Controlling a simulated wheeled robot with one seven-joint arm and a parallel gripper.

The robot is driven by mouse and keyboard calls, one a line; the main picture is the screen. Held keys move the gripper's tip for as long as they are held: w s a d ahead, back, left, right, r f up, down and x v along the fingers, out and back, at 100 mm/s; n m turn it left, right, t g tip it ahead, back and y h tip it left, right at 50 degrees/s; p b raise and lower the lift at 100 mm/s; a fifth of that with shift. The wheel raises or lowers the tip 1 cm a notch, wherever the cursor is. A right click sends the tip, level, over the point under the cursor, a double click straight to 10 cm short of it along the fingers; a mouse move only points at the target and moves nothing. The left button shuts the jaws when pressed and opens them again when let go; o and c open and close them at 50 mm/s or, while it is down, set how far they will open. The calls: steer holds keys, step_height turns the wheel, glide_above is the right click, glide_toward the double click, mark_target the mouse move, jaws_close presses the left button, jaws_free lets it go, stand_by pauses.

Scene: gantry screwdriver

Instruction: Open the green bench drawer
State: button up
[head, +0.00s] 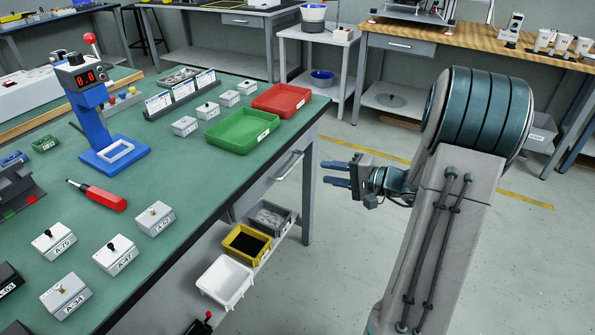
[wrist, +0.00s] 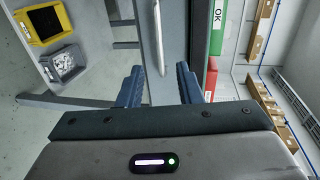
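The green-topped bench (head: 180,205) has a grey drawer (head: 265,190) under its right edge, with a pale bar handle (head: 289,165). The drawer looks shut. My gripper (head: 325,173) is open and empty, to the right of the handle with its blue fingers pointing at the drawer side. In the wrist view, the handle (wrist: 158,38) runs upright in the picture on the drawer front (wrist: 175,45). It lies ahead of the gap between my two fingers (wrist: 158,70), apart from them.
Below the drawer, a shelf holds a yellow bin (head: 246,243), a grey bin (head: 271,217) and a white bin (head: 224,281). A bench leg (head: 309,190) stands near the handle. Green (head: 243,130) and red (head: 281,100) trays lie on top. Floor around my gripper is clear.

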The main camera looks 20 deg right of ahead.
steer(key=b+x, duration=0.2)
steer(key=x, duration=0.8)
steer(key=shift+w+a, duration=0.2)
jaws_close()
